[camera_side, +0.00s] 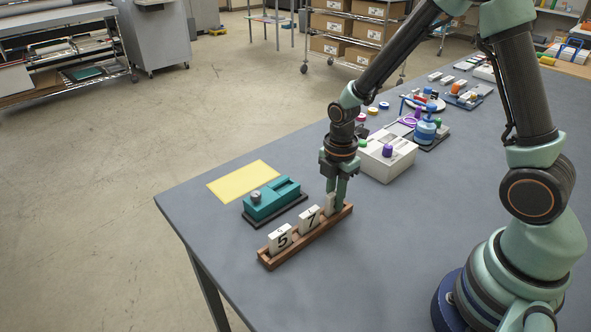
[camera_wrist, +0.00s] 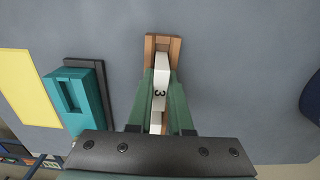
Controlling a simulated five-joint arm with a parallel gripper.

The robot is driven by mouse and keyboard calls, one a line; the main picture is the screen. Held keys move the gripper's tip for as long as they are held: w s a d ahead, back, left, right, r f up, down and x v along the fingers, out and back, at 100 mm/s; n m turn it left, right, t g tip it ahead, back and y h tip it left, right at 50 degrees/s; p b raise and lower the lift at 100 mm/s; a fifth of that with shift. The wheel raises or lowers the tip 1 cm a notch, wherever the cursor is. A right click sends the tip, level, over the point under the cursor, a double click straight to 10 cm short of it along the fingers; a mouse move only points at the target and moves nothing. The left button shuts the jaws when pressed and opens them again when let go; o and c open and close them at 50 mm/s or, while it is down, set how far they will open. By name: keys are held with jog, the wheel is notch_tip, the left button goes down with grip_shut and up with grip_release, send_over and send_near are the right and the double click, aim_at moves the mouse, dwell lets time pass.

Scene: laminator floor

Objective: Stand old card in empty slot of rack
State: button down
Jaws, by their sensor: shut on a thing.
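The wooden rack (camera_side: 305,241) lies near the table's front left edge; its far end also shows in the wrist view (camera_wrist: 175,47). A white card marked 5 (camera_side: 280,239) and a white card marked 7 (camera_side: 309,218) stand upright in it. My gripper (camera_side: 337,200) is over the far right end of the rack, shut on a third white card (camera_side: 330,204). In the wrist view this card, marked 3 (camera_wrist: 160,83), is between my green fingers (camera_wrist: 162,92) and in line with the rack. My fingers hide its lower part, so I cannot tell whether it rests on the slot's bottom.
A teal device (camera_side: 271,199) on a dark base stands just behind the rack, with a yellow sheet (camera_side: 244,181) beyond it. A pale box with knobs (camera_side: 386,158) stands to the right behind my gripper. The table in front of the rack is clear.

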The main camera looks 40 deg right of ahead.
jog(key=shift+f, duration=0.25)
dwell(0.3)
jog(key=shift+c, duration=2.2)
grip_release()
jog(key=shift+r, duration=3.75)
jog(key=shift+r, duration=0.1)
